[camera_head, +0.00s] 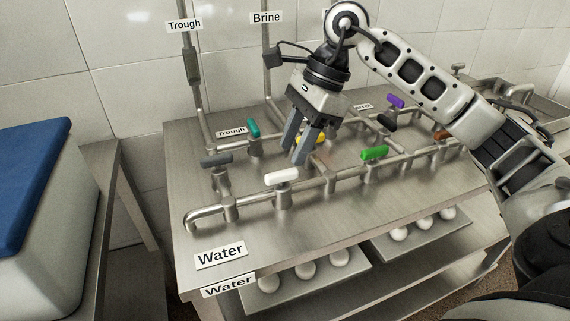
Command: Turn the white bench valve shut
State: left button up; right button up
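The white bench valve (281,177) has a white lever handle on the front pipe of the steel bench. Its handle lies roughly along the pipe, tilted slightly up to the right in the picture. My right gripper (296,152) points down just above and behind the white handle, apart from it as far as I can tell. Its two grey fingers are spread with a gap between them, and nothing shows between them. A yellow handle (322,139) is partly hidden behind the fingers. My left gripper is not in view.
Nearby handles are grey (216,160), teal (254,128), green (374,153), black (387,122) and purple (396,101). A Water label (221,254) lies on the front left of the bench (330,222). A blue-lidded box (35,180) stands at the left.

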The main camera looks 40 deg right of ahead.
aim_at(282, 171)
jog(key=x, duration=0.5)
jog(key=shift+w, duration=0.1)
grip_shut()
